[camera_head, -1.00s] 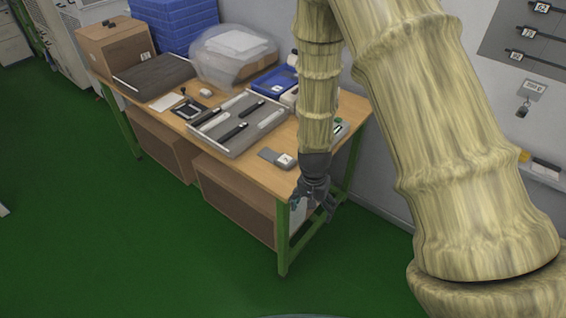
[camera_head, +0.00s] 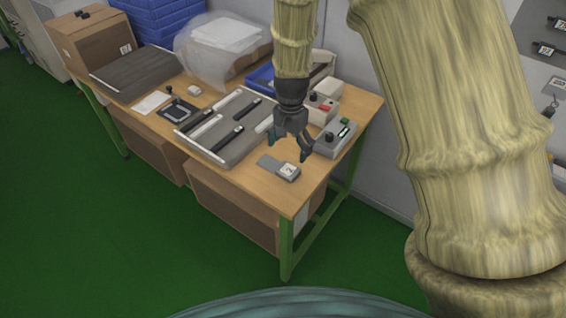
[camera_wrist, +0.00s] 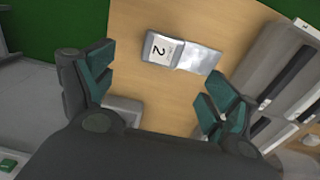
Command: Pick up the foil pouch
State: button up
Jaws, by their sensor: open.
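The foil pouch (camera_head: 268,161) is a flat grey piece lying on the wooden table near its front right edge. In the wrist view the foil pouch (camera_wrist: 200,57) looks silvery and shiny.
A grey tray (camera_head: 236,150) with dark strips stands left of my gripper. A grey device (camera_head: 335,138) with a dark knob stands to the right. Farther back are a blue bin (camera_head: 262,77), a clear bag (camera_head: 212,65) and a cardboard box (camera_head: 92,38). The table's front right corner (camera_head: 290,203) is clear.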

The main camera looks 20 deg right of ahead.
jog(key=p, duration=0.1)
send_over(288, 169)
jog(key=shift+s+d+f, duration=0.1)
jog(key=shift+s+f, duration=0.05)
jog(key=shift+f, duration=1.2)
jog(key=shift+s+f, duration=0.1)
jog(key=shift+f, duration=1.2)
jog(key=shift+w+f+p, duration=0.2)
jog(key=shift+f+p, duration=0.65)
jog(key=shift+f, duration=1.65)
jog(key=c, duration=1.1)
